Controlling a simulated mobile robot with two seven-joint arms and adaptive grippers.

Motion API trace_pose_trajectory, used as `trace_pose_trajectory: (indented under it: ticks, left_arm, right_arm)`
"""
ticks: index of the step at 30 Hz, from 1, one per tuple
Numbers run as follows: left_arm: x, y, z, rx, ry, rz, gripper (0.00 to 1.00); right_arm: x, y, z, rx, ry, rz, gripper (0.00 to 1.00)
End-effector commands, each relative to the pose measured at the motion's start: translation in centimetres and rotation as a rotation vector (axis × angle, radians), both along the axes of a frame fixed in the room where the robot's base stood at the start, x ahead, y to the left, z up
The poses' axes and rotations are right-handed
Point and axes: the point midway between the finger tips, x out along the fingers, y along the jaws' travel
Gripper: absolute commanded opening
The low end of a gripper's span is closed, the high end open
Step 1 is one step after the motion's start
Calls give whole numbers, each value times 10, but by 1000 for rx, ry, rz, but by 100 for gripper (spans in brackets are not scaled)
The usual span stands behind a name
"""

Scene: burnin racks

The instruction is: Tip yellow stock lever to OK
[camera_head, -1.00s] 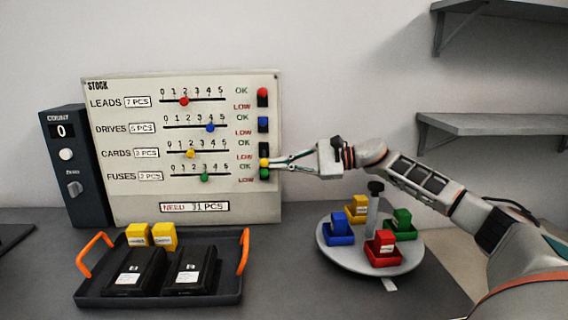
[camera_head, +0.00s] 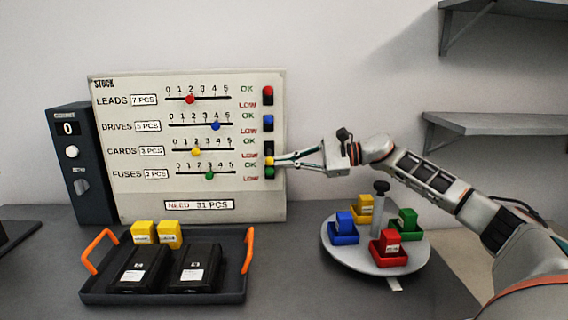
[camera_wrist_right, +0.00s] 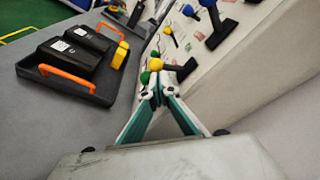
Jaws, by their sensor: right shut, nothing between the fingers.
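The stock board (camera_head: 150,205) stands upright against the wall, with a column of levers on its right side beside OK and LOW marks. The yellow lever knob (camera_head: 269,161) is at the low end of its black slot, by LOW in the cards row. The green lever knob (camera_head: 269,169) is just below it, near OK. My right gripper (camera_head: 278,162) is shut and empty, its tips at the yellow knob from the right. In the wrist view, the yellow knob (camera_wrist_right: 155,64) is just beyond the fingertips (camera_wrist_right: 156,90); contact is unclear. My left gripper is out of view.
The red (camera_head: 268,91) and blue (camera_head: 268,119) lever knobs are up near OK. A dark tray (camera_head: 165,298) with orange handles is in front of the board. A round turntable (camera_head: 340,257) with colored blocks stands below my right arm. Grey shelves (camera_head: 500,125) are at right.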

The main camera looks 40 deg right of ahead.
Motion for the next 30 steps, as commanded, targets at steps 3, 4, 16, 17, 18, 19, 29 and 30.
trace_pose_trajectory:
  ticks: [3, 4, 16, 17, 18, 19, 29, 30]
  left_arm:
    - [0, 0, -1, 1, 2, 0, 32]
    - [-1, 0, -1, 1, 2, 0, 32]
    - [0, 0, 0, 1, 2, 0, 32]
    - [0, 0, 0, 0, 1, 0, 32]
    - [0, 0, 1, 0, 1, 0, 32]
    - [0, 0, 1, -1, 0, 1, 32]
    - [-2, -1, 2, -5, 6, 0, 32]
    - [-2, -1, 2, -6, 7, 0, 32]
  right_arm:
    - [0, 0, 1, 13, 19, 0, 0]
    - [0, 0, 2, 17, 25, -1, 0]
    - [-2, 1, 6, 70, 112, -1, 0]
    - [-3, 2, 7, 76, 121, -1, 0]
    - [-3, 2, 8, 86, 137, 0, 0]
    - [-3, 2, 9, 93, 149, 0, 0]
    - [-5, 4, 15, 165, 264, 0, 0]
    - [-5, 4, 15, 173, 277, 2, 0]
